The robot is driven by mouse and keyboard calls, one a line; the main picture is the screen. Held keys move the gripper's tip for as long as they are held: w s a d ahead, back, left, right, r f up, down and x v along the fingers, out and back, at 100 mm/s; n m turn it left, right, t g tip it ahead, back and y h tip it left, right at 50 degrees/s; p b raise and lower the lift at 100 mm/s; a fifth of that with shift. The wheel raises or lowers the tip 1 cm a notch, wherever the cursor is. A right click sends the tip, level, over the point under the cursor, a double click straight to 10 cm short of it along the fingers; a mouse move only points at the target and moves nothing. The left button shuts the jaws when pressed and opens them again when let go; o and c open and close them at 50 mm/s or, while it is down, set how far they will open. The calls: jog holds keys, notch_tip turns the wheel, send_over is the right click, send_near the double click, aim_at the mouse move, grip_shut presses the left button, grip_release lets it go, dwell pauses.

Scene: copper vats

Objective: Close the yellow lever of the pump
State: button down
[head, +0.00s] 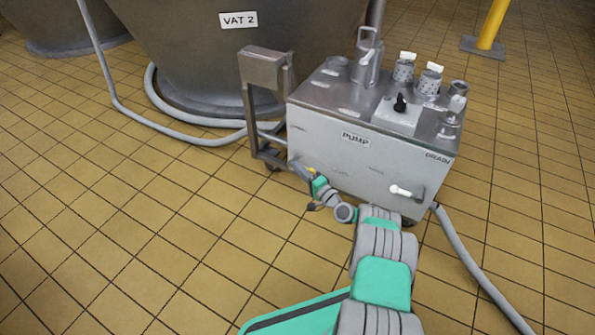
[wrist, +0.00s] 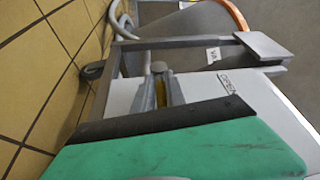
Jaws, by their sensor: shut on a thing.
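The pump (head: 340,155) is a grey metal box on a wheeled frame, with a PUMP label on its front. Its yellow lever (head: 311,170) shows as a small yellow patch at the lower left of the front face, mostly hidden by my gripper (head: 304,172). In the wrist view my gripper (wrist: 160,92) is shut on the yellow lever (wrist: 161,90), which lies between the two grey fingers. A round grey knob sits at the lever's far end. A label (wrist: 229,83) beside it is hard to read.
A white-handled drain lever (head: 401,190) sits low at the right of the pump's front. A grey hose (head: 480,275) runs from there over the floor. The vat marked VAT 2 (head: 200,60) stands behind, with another hose (head: 180,133). Tiled floor at left is clear.

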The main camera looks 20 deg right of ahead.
jog(key=shift+w+d+r+h, duration=0.1)
jog(key=shift+d+r+h, duration=0.1)
jog(key=shift+d, duration=0.25)
jog(key=shift+w+d+r+h, duration=0.1)
jog(key=shift+d+h, duration=0.1)
jog(key=shift+d, duration=0.2)
jog(key=c, duration=1.8)
grip_release()
jog(key=shift+o, duration=1.4)
jog(key=shift+s+d+f, duration=0.1)
jog(key=shift+s+d, duration=0.05)
jog(key=shift+d, duration=0.2)
jog(key=shift+o, duration=0.7)
jog(key=shift+a+f, duration=0.1)
jog(key=shift+a, duration=0.55)
jog(key=p+v, duration=0.2)
jog(key=v, duration=0.5)
jog(key=shift+s+d, duration=0.2)
jog(key=shift+s, duration=0.1)
jog(key=shift+f, duration=0.15)
